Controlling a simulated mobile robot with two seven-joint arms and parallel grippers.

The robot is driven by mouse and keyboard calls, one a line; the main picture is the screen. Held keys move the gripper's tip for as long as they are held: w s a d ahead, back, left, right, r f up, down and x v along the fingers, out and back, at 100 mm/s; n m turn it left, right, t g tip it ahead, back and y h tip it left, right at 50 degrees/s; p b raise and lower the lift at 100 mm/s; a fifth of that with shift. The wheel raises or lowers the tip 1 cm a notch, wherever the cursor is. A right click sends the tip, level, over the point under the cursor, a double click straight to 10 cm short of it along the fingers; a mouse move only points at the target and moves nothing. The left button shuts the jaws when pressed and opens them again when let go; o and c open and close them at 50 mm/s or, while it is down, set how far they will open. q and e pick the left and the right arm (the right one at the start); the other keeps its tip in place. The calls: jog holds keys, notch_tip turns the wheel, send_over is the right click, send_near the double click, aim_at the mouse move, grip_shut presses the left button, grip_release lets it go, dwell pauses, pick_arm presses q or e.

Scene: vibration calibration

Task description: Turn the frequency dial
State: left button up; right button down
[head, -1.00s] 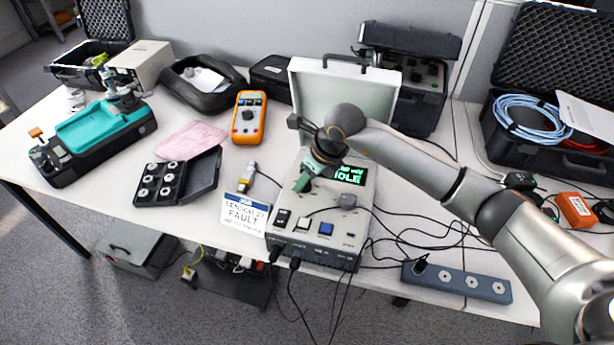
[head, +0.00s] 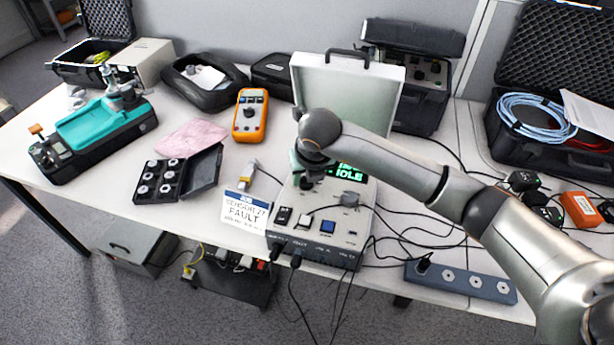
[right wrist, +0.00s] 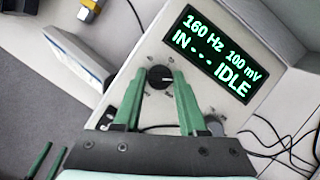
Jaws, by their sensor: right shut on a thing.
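The control unit (head: 312,225) is a light grey box with its white lid open, on the table. In the right wrist view its green display (right wrist: 218,53) reads 160 Hz, 100 mV, IDLE. A round black dial (right wrist: 160,77) with a white mark sits beside the display. My right gripper (right wrist: 160,82) is shut on this dial, its green fingers on either side. In the head view my right gripper (head: 306,183) is over the panel's upper left, and the wrist hides the dial and part of the display.
A fault card (head: 245,211) stands left of the unit. An orange multimeter (head: 250,116) lies behind it. A power strip (head: 462,281) and loose cables lie to the right. A grey knob (right wrist: 215,125) is close beside my right finger.

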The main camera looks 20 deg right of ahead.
dwell(0.4)
jog(key=shift+c, duration=2.3)
grip_release()
jog(key=shift+r, duration=0.1)
jog(key=v, duration=1.2)
jog(key=shift+r, duration=0.2)
jog(key=shift+s, duration=0.15)
